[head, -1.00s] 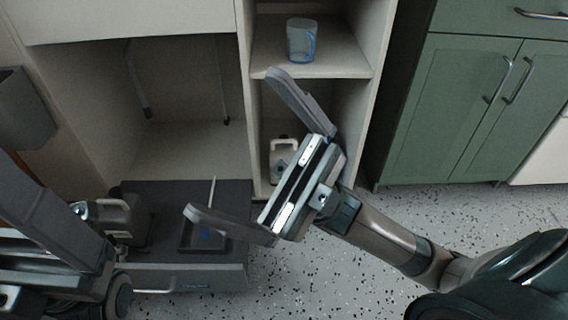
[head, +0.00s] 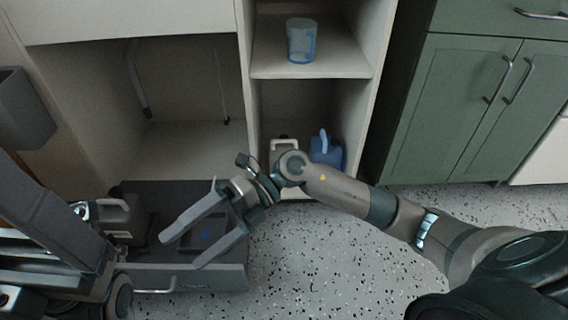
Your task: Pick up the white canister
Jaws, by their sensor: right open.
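The white canister (head: 283,146) is off-white with a loop handle and stands in the lower compartment of the narrow shelf unit. My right arm's wrist hides its lower part in the head view. My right gripper (head: 182,252) is open and empty, left of and nearer than the canister. Its fingers point down-left over the open drawer, away from the canister. My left gripper (head: 60,225) shows only in part at the lower left; its fingertips cannot be made out.
A blue jug (head: 326,152) stands right of the canister. A clear blue cup (head: 301,41) is on the shelf above. The pulled-out dark drawer (head: 190,279) holds a grey canister (head: 113,214) and a dark tray. Green cabinets (head: 455,110) stand right; speckled floor is open in front.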

